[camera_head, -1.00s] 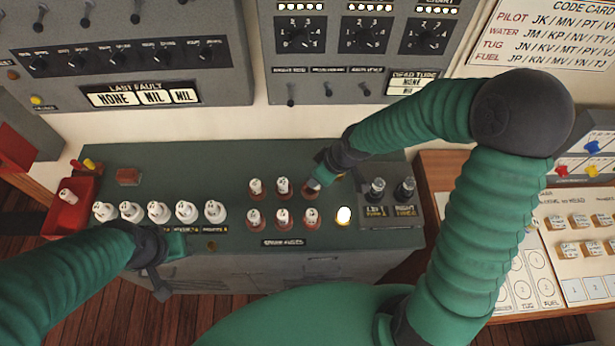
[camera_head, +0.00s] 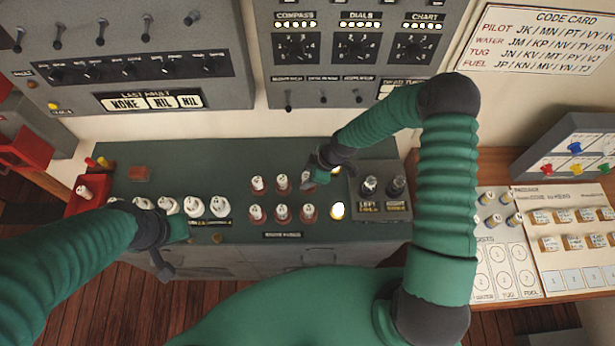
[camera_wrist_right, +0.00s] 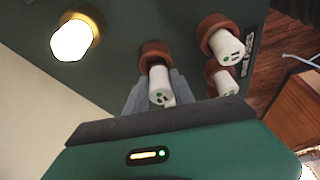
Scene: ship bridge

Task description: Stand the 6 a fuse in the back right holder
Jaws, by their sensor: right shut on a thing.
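My right gripper (camera_head: 313,178) is at the back right holder of the block of red-brown holders. In the right wrist view its jaws (camera_wrist_right: 158,98) are shut on a white fuse (camera_wrist_right: 160,80), whose end shows small dark and green marks. The fuse lines up with the red-brown holder (camera_wrist_right: 155,53) and looks seated in it, though the jaws partly hide it. The rating is too small to read. Other white fuses stand in neighbouring holders, such as the front right one (camera_head: 308,212). My left gripper (camera_head: 168,240) hangs by the panel's front left edge, its jaws unclear.
A lit lamp (camera_head: 338,210) and two dark knobs (camera_head: 370,186) are right of the holders. A red bin (camera_head: 88,192) is at the far left. A wooden desk (camera_head: 470,170) lies right.

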